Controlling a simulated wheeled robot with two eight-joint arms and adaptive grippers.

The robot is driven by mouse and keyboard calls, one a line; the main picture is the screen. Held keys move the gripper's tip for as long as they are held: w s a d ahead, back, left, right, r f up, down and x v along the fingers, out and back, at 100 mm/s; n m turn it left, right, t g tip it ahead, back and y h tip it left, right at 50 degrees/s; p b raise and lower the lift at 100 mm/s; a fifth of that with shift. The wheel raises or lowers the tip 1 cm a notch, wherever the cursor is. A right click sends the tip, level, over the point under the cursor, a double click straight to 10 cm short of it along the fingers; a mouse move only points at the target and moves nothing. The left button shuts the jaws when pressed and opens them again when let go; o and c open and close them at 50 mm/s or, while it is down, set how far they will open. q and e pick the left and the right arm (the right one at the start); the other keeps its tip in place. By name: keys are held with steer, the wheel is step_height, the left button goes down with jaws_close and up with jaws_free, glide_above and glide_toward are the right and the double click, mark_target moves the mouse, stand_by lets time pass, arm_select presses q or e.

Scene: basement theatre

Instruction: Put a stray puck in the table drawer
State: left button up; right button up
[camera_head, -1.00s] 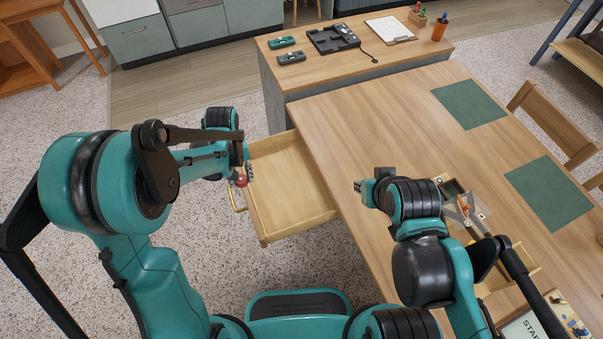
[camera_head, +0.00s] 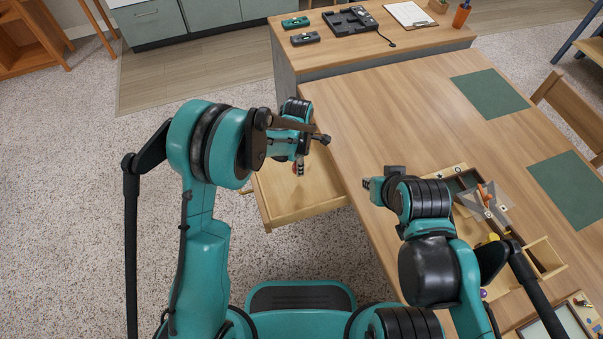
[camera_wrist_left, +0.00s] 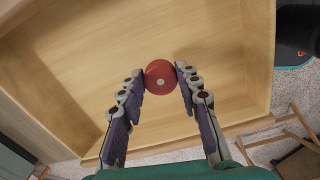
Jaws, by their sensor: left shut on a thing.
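The red puck (camera_wrist_left: 160,77) is round with a pale centre dot and sits between the fingertips of my left gripper (camera_wrist_left: 159,80). My left gripper (camera_head: 299,168) is shut on it and points down over the open, wooden table drawer (camera_head: 318,189).
The wooden table (camera_head: 400,110) carries green mats (camera_head: 489,93) and a wooden organiser tray (camera_head: 541,256) at the right. A counter (camera_head: 330,52) behind holds a black tray (camera_head: 350,20) and a clipboard (camera_head: 411,14). Speckled floor left of the drawer is clear.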

mark_target(299, 179)
arm_select(q)
step_height(299, 179, down, 6)
steer(key=shift+f+b, duration=0.25)
steer(key=shift+b, duration=0.9)
steer(key=shift+r, duration=0.15)
steer(key=o, duration=0.9)
steer(key=shift+c, duration=0.2)
